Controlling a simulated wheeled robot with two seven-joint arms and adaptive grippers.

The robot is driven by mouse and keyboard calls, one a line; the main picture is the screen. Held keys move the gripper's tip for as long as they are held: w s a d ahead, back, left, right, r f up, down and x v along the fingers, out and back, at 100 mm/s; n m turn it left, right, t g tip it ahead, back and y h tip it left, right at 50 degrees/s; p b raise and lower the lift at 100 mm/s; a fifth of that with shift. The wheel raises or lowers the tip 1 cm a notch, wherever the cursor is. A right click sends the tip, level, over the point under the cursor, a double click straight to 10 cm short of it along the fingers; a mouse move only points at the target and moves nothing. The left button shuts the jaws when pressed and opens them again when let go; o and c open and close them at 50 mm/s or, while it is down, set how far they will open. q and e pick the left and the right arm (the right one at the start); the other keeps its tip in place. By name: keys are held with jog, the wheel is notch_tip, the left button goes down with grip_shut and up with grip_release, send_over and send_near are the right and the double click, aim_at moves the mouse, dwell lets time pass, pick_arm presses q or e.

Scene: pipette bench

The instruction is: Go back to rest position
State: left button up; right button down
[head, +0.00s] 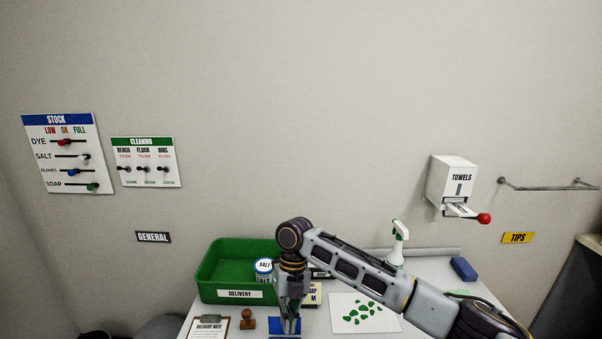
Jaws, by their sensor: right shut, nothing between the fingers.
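My right arm reaches in from the lower right across the bench (420,262). My right gripper (289,328) points down at the front of the bench, shut and empty, over a blue item (275,322) at the bottom edge. I cannot tell whether it touches that item. My left gripper is not in view.
A green delivery bin (215,268) with a salt tub (264,266) stands left of my arm. A stamp (248,320) and a clipboard (208,328) lie in front. A white sheet with green pieces (385,322), a spray bottle (398,245) and a blue block (463,268) are right.

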jog(key=s+a+f+m+t+y, duration=0.2)
jog(key=s+f+m+t+y, duration=0.15)
jog(key=s+f+m, duration=0.85)
jog(key=s+d+m+t+h, duration=0.2)
jog(key=s+d+m, duration=0.2)
jog(key=d+m, duration=0.95)
jog(key=s+d+m+t+h, duration=0.2)
jog(key=s+d+m, duration=0.2)
jog(key=d+m, duration=0.95)
notch_tip(320, 180, down, 32)
jog(key=s+d+n+g, duration=0.1)
jog(key=s+n+g, duration=0.1)
jog(key=s+d+f, duration=0.2)
jog(key=s+f, duration=0.8)
jog(key=s, duration=0.1)
jog(key=s+d+f+g, duration=0.1)
jog(key=s+d+f, duration=0.1)
jog(key=s+f, duration=0.9)
jog(key=shift+s+d+f, duration=0.15)
jog(key=shift+s+d, duration=0.05)
jog(key=shift+s, duration=0.35)
